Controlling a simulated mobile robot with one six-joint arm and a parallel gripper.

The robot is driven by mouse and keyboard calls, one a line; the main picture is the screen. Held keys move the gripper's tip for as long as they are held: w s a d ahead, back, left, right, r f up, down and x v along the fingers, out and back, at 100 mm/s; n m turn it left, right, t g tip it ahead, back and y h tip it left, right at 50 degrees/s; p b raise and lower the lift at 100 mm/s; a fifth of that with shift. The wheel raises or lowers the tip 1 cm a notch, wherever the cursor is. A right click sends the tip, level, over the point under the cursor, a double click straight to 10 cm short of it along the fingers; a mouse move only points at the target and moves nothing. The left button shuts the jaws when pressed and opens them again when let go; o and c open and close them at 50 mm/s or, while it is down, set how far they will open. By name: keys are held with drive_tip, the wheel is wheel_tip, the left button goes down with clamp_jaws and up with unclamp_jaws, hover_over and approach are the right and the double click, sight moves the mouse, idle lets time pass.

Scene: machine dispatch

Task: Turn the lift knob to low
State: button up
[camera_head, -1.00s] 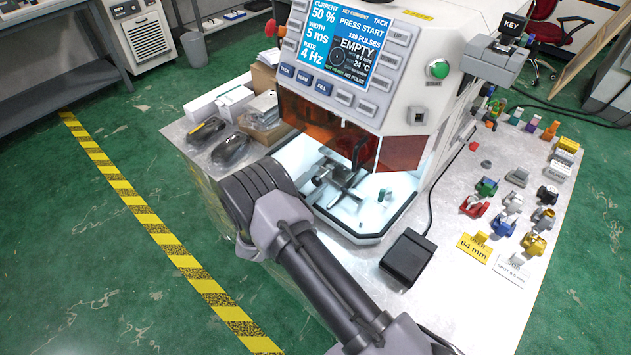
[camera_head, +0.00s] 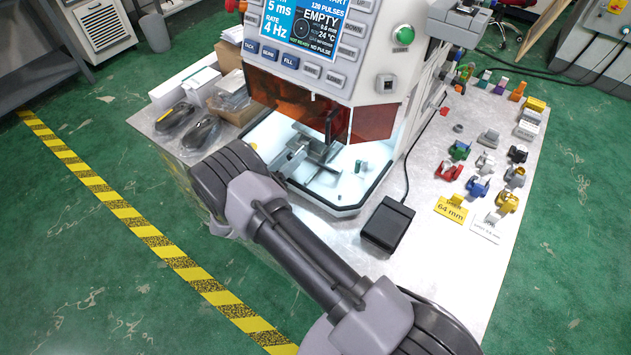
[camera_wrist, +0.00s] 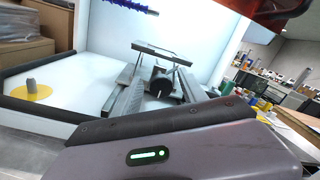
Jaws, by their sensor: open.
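I cannot pick out a part labelled as the lift knob. The machine (camera_head: 345,75) stands at the back of the table, its lit chamber open at the front. Inside is a grey metal fixture (camera_head: 312,165); the wrist view shows it with rails and a dark round knob-like end (camera_wrist: 162,82). I cannot tell whether that is the lift knob. My gripper's grey body (camera_wrist: 165,140), with a green light, fills the bottom of the wrist view, in front of the fixture and apart from it. It is open, its fingertips not clear.
A black pedal (camera_head: 388,222) with a cable lies before the machine. Several coloured parts and a yellow 64 mm card (camera_head: 451,209) are at the right. Boxes (camera_head: 235,98) and dark tools (camera_head: 200,133) lie left of the chamber. An orange window (camera_head: 290,100) hangs over the opening.

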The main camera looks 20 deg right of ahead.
drive_tip(key=m, duration=0.1)
drive_tip(key=m+p, duration=0.1)
drive_tip(key=m, duration=0.1)
drive_tip(key=m+p, duration=0.1)
drive_tip(key=m, duration=0.1)
drive_tip(key=shift+s+r+g, duration=0.1)
drive_tip(key=shift+r+g, duration=0.2)
drive_tip(key=shift+r, duration=0.1)
drive_tip(key=m+p, duration=0.1)
drive_tip(key=m, duration=0.1)
drive_tip(key=shift+m+p, duration=0.35)
drive_tip(key=shift+m, duration=0.05)
drive_tip(key=shift+s+a+m+p, duration=0.2)
drive_tip(key=shift+a+m+p, duration=0.15)
drive_tip(key=shift+m, duration=0.45)
drive_tip(key=v, duration=1.6)
drive_tip(key=s+d+r+m+g+y+b, duration=0.3)
drive_tip(key=d+r+m+g, duration=0.6)
drive_tip(key=r, duration=0.3)
drive_tip(key=s+d+r+m+y+b, duration=0.3)
drive_tip(key=s+r+m+y, duration=0.5)
drive_tip(key=s, duration=0.5)
drive_tip(key=shift+s+d+r+m+y, duration=0.45)
drive_tip(key=shift+m+y, duration=0.25)
drive_tip(key=shift+y, duration=0.1)
